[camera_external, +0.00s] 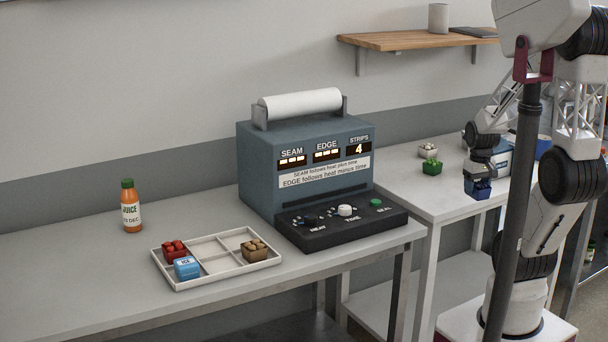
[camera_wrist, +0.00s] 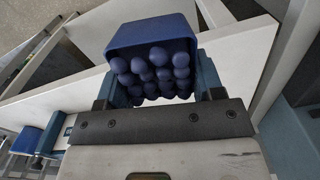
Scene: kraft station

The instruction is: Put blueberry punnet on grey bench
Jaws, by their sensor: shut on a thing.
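The blueberry punnet (camera_external: 478,190) is a small dark blue tub. In the wrist view the blueberry punnet (camera_wrist: 150,34) shows its blue wall and several round blue berries. My gripper (camera_external: 481,177) is shut on it, with one finger on each side in the wrist view (camera_wrist: 157,82). In the external view the punnet is near the front edge of the right-hand bench (camera_external: 455,196); its exact height is hard to tell. The left bench (camera_external: 75,265) has a pale grey top. I cannot tell for certain which bench is the grey one.
A juice bottle (camera_external: 131,207) and a sealing machine (camera_external: 300,165) stand behind. The left bench's left part is clear.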

